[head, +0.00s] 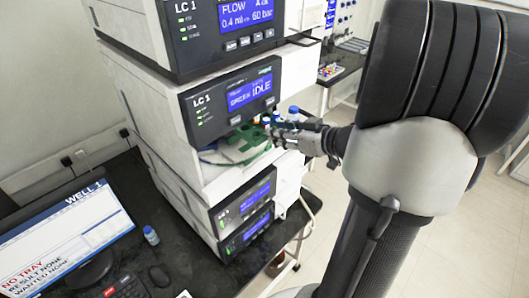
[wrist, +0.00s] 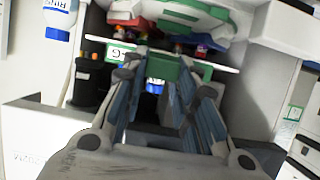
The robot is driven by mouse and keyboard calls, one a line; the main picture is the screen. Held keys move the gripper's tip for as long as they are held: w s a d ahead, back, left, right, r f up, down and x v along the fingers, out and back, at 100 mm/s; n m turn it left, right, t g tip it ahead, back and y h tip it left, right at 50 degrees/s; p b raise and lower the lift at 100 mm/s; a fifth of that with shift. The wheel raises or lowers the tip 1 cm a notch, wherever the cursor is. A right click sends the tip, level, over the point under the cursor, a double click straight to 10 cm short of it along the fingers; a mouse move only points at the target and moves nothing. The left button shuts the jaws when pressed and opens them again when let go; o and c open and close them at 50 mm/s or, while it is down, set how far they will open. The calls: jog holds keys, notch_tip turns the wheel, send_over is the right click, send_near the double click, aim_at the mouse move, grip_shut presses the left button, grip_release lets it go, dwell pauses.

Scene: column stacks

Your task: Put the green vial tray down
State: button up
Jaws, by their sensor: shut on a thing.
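The green vial tray (head: 243,143) shows in the head view at the open bay of the LC 1 stack, below the module whose screen reads IDLE. My gripper (head: 288,136) reaches in from the right, at the tray's right side. In the wrist view my gripper (wrist: 165,85) is shut on a green part of the tray (wrist: 165,67), between the fingertips. The fingers and the module above hide part of the tray. I cannot tell whether its underside touches the bay floor.
The upper module (head: 228,100) overhangs the bay closely. A blue-capped bottle (head: 293,113) stands beside my gripper; a large white bottle (wrist: 60,18) shows at upper left in the wrist view. A monitor (head: 65,232) and small bottle (head: 151,235) are on the black bench, lower left.

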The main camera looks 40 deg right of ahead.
aim_at(260, 130)
jog(key=w+a, duration=0.2)
jog(key=w, duration=0.1)
jog(key=shift+w+a, duration=0.2)
jog(key=shift+w, duration=0.05)
notch_tip(260, 130, down, 7)
jog(key=b, duration=0.3)
jog(key=shift+w+b, duration=0.1)
jog(key=shift+b, duration=0.2)
jog(key=shift+w+f, duration=0.1)
jog(key=shift+a, duration=0.1)
jog(key=o, duration=1.1)
